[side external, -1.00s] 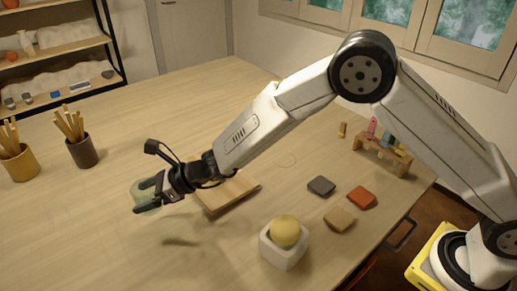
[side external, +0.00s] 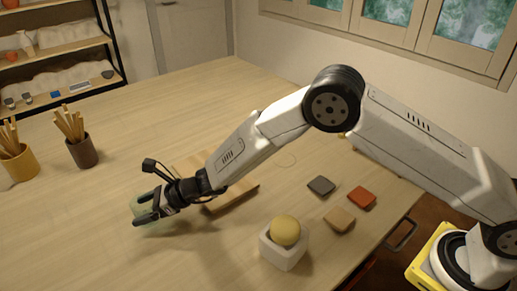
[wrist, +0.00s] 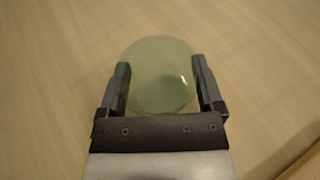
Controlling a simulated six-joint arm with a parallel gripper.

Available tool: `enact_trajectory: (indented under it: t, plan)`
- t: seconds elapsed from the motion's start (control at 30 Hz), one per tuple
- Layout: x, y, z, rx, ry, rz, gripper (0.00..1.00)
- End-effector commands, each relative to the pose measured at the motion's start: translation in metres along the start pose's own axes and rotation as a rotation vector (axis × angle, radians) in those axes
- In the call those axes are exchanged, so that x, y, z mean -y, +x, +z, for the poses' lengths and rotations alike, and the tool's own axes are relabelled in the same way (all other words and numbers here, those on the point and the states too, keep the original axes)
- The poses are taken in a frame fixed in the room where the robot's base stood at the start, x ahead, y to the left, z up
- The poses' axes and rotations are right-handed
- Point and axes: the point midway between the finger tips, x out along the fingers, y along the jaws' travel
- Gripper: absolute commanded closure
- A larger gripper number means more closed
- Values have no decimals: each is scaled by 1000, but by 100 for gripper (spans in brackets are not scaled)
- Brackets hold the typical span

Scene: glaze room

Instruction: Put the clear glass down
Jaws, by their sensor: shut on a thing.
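The clear glass (wrist: 161,75) has a greenish tint and sits between the two fingers of my gripper (wrist: 163,85) in the wrist view. In the side view my gripper (side external: 150,211) is low over the left part of the table and shut on the glass (side external: 139,206). The fingers hide part of the glass there. I cannot tell whether its base touches the table.
A wooden board (side external: 232,196) lies just right of my gripper, partly under my arm. A white block with a yellow ball (side external: 285,230) stands at the front. Grey, red and tan tiles (side external: 339,219) lie to the right. Pots of sticks (side external: 82,152) stand at the back left.

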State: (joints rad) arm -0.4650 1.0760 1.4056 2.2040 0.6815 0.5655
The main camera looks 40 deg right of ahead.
Motion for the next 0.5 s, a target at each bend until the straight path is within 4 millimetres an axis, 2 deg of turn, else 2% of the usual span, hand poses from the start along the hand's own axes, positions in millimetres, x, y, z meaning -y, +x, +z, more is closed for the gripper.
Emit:
enact_trajectory:
  t: [0.47,0.5]
  plan:
    - [0,2,-4,3,-1,-1,87]
    - [0,2,-6,2,0,0,12]
